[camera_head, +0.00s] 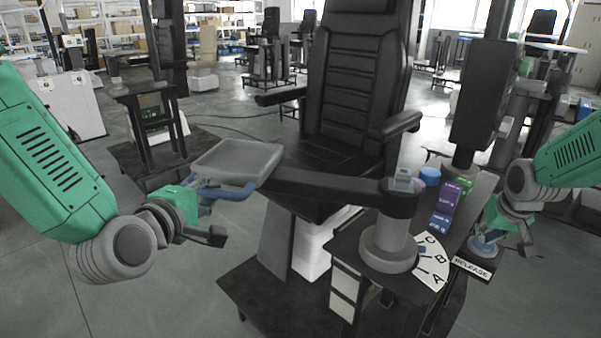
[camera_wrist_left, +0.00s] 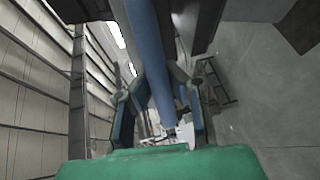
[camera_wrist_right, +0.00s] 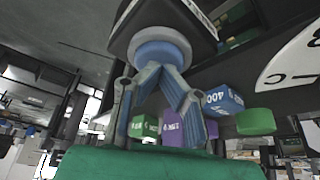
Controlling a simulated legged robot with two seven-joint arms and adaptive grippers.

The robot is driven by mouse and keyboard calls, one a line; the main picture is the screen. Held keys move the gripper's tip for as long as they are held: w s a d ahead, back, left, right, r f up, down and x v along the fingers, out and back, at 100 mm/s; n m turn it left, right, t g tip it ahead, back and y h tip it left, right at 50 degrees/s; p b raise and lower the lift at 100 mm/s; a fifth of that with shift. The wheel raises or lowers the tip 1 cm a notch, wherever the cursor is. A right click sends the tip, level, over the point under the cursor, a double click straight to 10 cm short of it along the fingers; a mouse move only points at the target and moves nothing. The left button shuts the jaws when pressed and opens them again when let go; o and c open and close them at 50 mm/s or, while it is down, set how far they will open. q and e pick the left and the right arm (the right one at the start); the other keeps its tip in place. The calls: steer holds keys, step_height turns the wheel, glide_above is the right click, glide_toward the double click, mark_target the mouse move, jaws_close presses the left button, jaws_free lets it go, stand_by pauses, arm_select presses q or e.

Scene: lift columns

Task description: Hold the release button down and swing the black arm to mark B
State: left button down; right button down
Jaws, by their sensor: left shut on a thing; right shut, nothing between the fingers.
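The black arm (camera_head: 325,188) runs left from a grey column (camera_head: 388,245) to a grey tray (camera_head: 238,160). A blue handle (camera_head: 232,193) sits under the tray. My left gripper (camera_head: 205,196) is shut on this handle, which also shows between its fingers in the left wrist view (camera_wrist_left: 150,60). A white plate (camera_head: 432,270) at the column's foot bears marks C, B and A. The RELEASE label (camera_head: 471,268) is on a black box at right. My right gripper (camera_head: 486,243) is shut and empty, its fingertips at the blue release button (camera_wrist_right: 160,52), apparently touching it.
A black seat (camera_head: 355,90) stands behind the black arm. Small blue, purple and green boxes (camera_head: 445,203) stand on the dark table beside the column. A white cabinet (camera_head: 70,105) is far left. The floor at front left is clear.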

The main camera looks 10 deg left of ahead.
arm_select(q)
steer(key=shift+s+d+f+y, duration=0.1)
steer(key=shift+s+y, duration=0.05)
steer(key=shift+s, duration=0.2)
steer(key=shift+s+d+f+y, duration=0.1)
steer(key=shift+s+y, duration=0.05)
steer(key=shift+s, duration=0.2)
